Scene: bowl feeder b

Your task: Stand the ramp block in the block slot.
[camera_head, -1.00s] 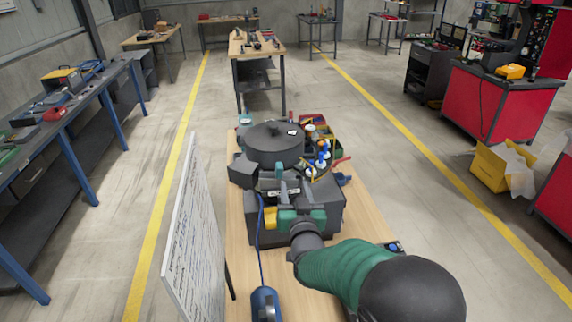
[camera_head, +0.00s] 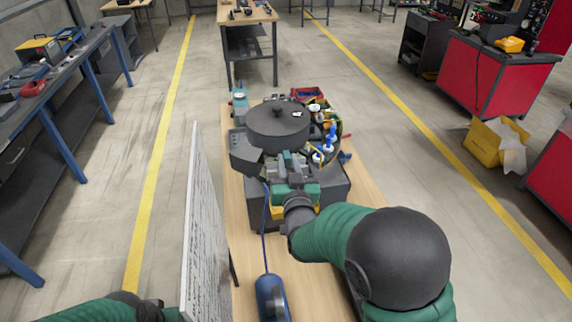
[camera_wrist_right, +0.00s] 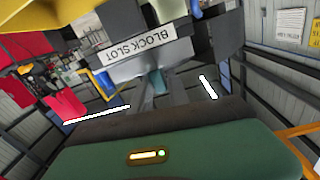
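My right gripper (camera_head: 291,163) is at the front of the dark bowl feeder (camera_head: 278,126). In the right wrist view its grey fingers (camera_wrist_right: 162,92) point at a grey part bearing an upside-down "BLOCK SLOT" label (camera_wrist_right: 138,42). The slot opening itself is not clear. A small teal patch shows by the fingertips; I cannot tell whether it is held or behind them. I cannot single out the ramp block with certainty among the grey shapes. My left gripper (camera_head: 155,310) is at the bottom left, partly cut off and beside the white board.
A white board (camera_head: 205,235) stands upright along the left of the wooden table (camera_head: 235,210). A blue cylinder (camera_head: 271,296) with a cable lies at the front. Blue and white bottles (camera_head: 327,148) stand right of the bowl. A yellow part (camera_head: 278,212) shows below my right gripper.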

